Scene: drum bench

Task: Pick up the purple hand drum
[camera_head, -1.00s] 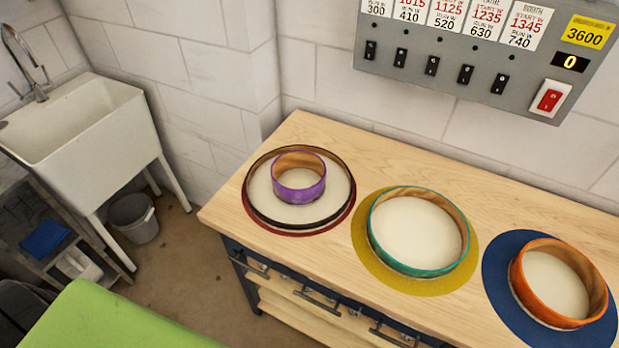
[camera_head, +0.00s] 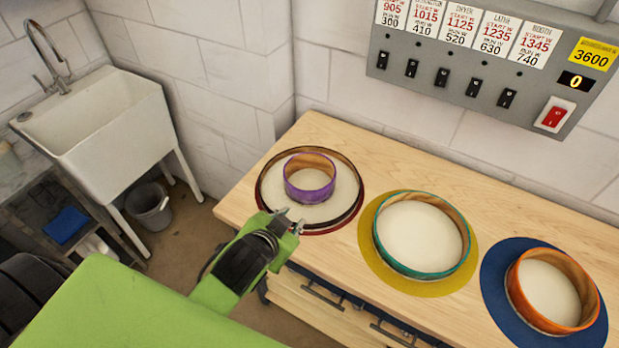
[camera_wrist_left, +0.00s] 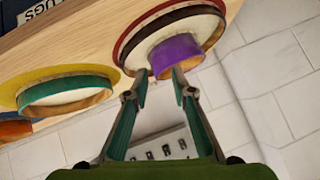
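The purple hand drum (camera_head: 309,178) is a small ring on the pale head of a larger dark-rimmed drum (camera_head: 334,210), at the left end of the bench. My left gripper (camera_head: 288,217) is at the bench's front edge, just in front of and slightly left of the purple drum, overlapping the larger drum's near rim in the picture. In the left wrist view, the purple drum (camera_wrist_left: 176,54) shows beyond the fingertips of my left gripper (camera_wrist_left: 156,84). The fingers are apart with nothing between them. My right gripper is not in view.
A teal drum (camera_head: 462,265) on a yellow disc (camera_head: 385,272) and an orange drum (camera_head: 534,314) on a blue disc (camera_head: 495,290) stand to the right on the wooden bench (camera_head: 440,170). A grey switch panel (camera_head: 425,90) hangs on the wall behind. A sink (camera_head: 120,145) stands left.

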